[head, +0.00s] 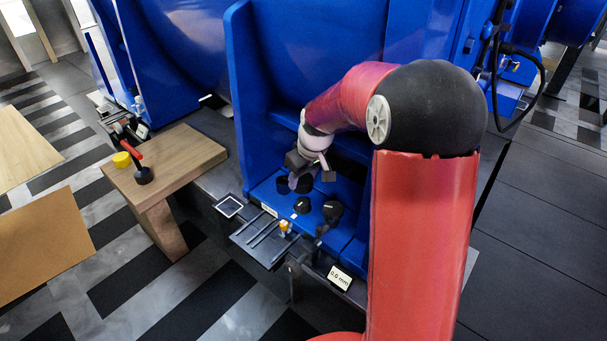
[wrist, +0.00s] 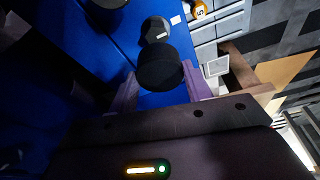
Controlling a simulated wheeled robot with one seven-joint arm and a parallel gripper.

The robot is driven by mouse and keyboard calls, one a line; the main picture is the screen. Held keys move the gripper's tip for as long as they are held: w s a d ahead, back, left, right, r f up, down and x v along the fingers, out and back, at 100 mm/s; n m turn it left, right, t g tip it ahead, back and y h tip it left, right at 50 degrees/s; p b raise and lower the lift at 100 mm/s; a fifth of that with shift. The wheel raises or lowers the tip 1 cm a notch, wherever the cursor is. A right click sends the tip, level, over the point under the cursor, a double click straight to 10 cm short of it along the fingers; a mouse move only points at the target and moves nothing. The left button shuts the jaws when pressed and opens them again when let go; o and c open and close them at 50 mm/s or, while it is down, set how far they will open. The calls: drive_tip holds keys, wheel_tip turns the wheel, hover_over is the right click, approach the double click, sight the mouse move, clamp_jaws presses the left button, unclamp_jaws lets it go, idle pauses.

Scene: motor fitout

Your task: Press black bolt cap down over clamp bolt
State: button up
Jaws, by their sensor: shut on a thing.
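In the wrist view a black cylindrical cap (wrist: 160,70) sits between the two purple fingers of my gripper (wrist: 162,86), which is shut on it. In the head view my gripper (head: 293,182) is low over the blue ledge at the motor's foot; the held cap is hard to tell apart there from dark round shapes. Just beyond the cap in the wrist view is a dark piece with a small pale mark (wrist: 155,30). I cannot tell whether the cap touches anything below it. No clamp bolt can be made out clearly.
The blue ledge (head: 262,190) also carries a small black round piece (head: 302,205) and a larger one (head: 332,210). A grey slotted tray (head: 262,241) with a yellow item (head: 284,226) lies in front. A wooden bench (head: 185,158) stands left. Tall blue walls enclose the ledge.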

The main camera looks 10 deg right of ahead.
drive_tip(key=b, duration=0.3)
hover_over(302, 202)
drive_tip(key=shift+s+d+f, duration=0.1)
drive_tip(key=shift+s+f, duration=0.05)
drive_tip(key=shift+f, duration=0.9)
drive_tip(key=shift+s+d+f, duration=0.1)
drive_tip(key=shift+s+f, duration=0.05)
drive_tip(key=shift+f, duration=0.9)
drive_tip(key=shift+f+b, duration=1.2)
drive_tip(key=shift+f, duration=0.8)
drive_tip(key=o, duration=1)
drive_tip(key=shift+r, duration=0.2)
drive_tip(key=p+v, duration=0.1)
drive_tip(key=v, duration=0.6)
drive_tip(key=shift+s+r, duration=0.1)
drive_tip(key=shift+r, duration=0.15)
drive_tip(key=s+r+m+t+p, duration=0.1)
drive_tip(key=s+r+p, duration=0.1)
drive_tip(key=s+r, duration=0.3)
drive_tip(key=s+r+m+t+p, duration=0.1)
drive_tip(key=s+r, duration=0.5)
drive_tip(key=s, duration=0.6)
drive_tip(key=s+a+r+m+h+p, duration=0.1)
drive_tip(key=s+r+m+p, duration=0.1)
drive_tip(key=s+r+p, duration=0.3)
drive_tip(key=shift+s+r+m+t, duration=0.2)
drive_tip(key=shift+s+r, duration=0.05)
drive_tip(key=shift+s, duration=0.9)
drive_tip(key=shift+s+r+m+t, duration=0.2)
drive_tip(key=shift+s, duration=0.9)
